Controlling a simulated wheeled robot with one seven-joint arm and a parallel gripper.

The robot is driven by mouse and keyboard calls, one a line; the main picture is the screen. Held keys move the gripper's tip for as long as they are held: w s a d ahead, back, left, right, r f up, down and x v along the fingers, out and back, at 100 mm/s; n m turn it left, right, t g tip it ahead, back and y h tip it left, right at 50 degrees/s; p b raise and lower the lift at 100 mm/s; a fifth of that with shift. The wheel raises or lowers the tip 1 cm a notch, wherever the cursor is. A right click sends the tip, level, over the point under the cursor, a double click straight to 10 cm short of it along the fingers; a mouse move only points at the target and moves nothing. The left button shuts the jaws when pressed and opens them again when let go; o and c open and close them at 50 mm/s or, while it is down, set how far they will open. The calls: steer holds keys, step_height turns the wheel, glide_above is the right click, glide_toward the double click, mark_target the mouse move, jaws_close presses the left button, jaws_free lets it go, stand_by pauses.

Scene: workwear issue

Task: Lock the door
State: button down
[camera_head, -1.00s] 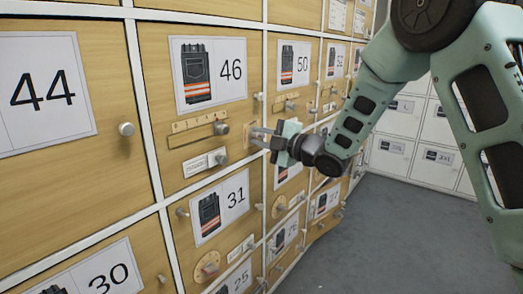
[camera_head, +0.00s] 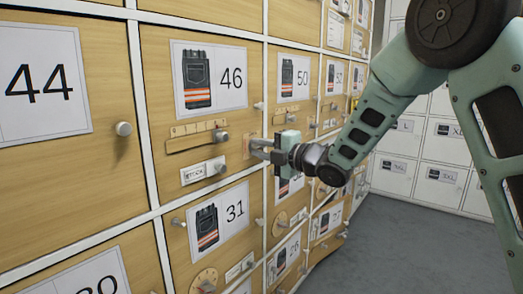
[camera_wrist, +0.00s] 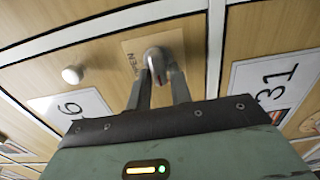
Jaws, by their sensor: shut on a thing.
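The wooden door 46 (camera_head: 168,90) sits flush in the locker wall and looks closed. At its lower right is a small plate (camera_head: 247,146) with a metal turn knob; the plate also shows in the wrist view (camera_wrist: 131,50), with the word OPEN beside the knob (camera_wrist: 157,60). My gripper (camera_head: 259,147) is shut on this knob, one finger on each side, in the wrist view too (camera_wrist: 160,85). The fingers partly hide the knob in the head view. Any other marking on the plate is hidden.
Door 46 also bears a slider with a knob (camera_head: 221,136) and a STOCK label (camera_head: 203,171). A round pull knob (camera_wrist: 72,75) is near the plate. Doors 44 (camera_head: 100,150), 31 (camera_head: 170,240) and 50 (camera_head: 275,95) adjoin. Grey floor (camera_head: 385,250) is clear at right.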

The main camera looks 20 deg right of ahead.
steer(key=c, duration=1.4)
jaws_free()
steer(key=shift+c, duration=0.2)
steer(key=shift+s+d, duration=0.1)
steer(key=p+v, duration=0.2)
steer(key=v, duration=1.5)
